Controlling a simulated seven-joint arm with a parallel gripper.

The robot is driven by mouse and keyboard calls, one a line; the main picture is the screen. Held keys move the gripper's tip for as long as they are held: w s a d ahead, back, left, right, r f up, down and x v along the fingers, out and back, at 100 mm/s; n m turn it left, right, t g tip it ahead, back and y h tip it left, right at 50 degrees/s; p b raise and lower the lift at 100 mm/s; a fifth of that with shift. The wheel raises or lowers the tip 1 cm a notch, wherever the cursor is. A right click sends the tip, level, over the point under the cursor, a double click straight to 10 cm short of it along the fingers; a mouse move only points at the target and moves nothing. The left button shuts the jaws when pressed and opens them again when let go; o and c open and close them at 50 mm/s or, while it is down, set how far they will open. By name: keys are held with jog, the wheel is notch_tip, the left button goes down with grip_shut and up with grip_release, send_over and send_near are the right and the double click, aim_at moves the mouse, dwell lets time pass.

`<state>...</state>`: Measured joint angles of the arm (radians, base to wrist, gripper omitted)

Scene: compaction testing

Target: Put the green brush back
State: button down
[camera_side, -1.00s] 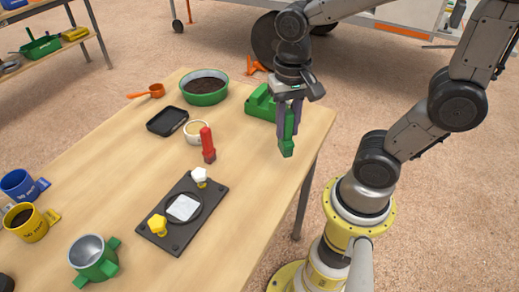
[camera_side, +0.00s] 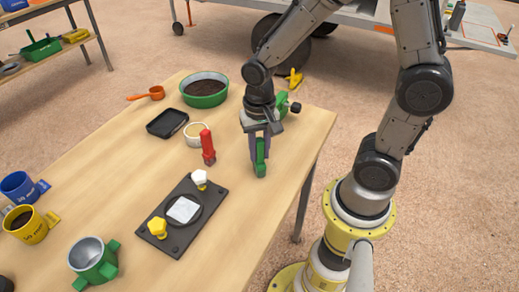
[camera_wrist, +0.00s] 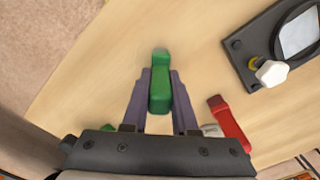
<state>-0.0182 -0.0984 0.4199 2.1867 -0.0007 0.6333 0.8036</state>
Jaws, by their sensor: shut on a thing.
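My gripper (camera_side: 260,152) is shut on the green brush (camera_side: 261,165), which hangs upright below the fingers over the right part of the table. I cannot tell whether its lower end touches the tabletop. In the wrist view the green brush (camera_wrist: 160,85) sits between the two fingers. A red brush (camera_side: 207,144) stands upright on the table, to the left of my gripper; it also shows in the wrist view (camera_wrist: 230,122). A green block-like object (camera_side: 283,102) stands behind my gripper, partly hidden by it.
A black plate (camera_side: 164,238) with white and yellow knobs lies in front. A white cup (camera_side: 193,138), black tray (camera_side: 157,124), green bowl of soil (camera_side: 206,101) and orange scoop (camera_side: 157,92) stand farther back. Several mugs are at the left. The front-right tabletop is clear.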

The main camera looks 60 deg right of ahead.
jog(key=shift+f, duration=0.2)
jog(key=c, duration=0.7)
grip_release()
jog(key=shift+r, duration=0.15)
notch_tip(320, 180, up, 12)
jog(key=shift+r, duration=0.1)
jog(key=s+r+n+t, duration=0.3)
jog(key=s+n+t, duration=0.2)
jog(key=s+n, duration=0.4)
jog(key=shift+s+d+r+t, duration=0.25)
jog(key=shift+s+r+t, duration=0.05)
jog(key=shift+s+r, duration=0.1)
